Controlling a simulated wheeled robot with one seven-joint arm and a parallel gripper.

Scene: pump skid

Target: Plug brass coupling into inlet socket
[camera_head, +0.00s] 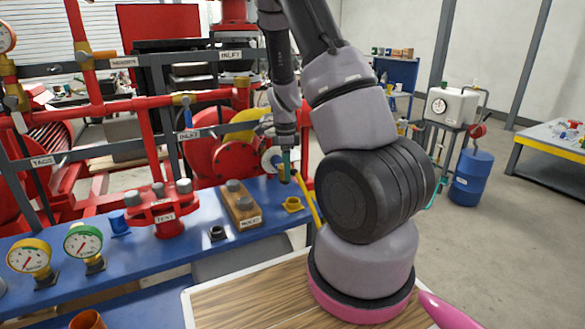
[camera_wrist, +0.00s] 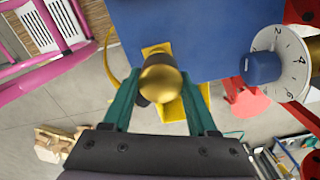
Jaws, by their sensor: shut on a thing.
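My gripper (camera_head: 287,168) is above the right end of the blue bench in the head view, pointing down. In the wrist view its green fingers (camera_wrist: 160,88) are shut on the brass coupling (camera_wrist: 160,76), which shows as a rounded gold end between them. In the head view I cannot make out the coupling apart from the fingers. A yellow holder (camera_head: 292,204) sits on the bench just below the gripper. Yellow parts (camera_wrist: 172,107) show behind the coupling in the wrist view; contact is unclear.
The blue bench (camera_head: 150,262) carries gauges (camera_head: 83,241), a red TEST fitting (camera_head: 160,212) and a wooden block (camera_head: 240,205). A white dial with a blue knob (camera_wrist: 264,67) is close on the right in the wrist view. Red pipes and grey rails stand behind.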

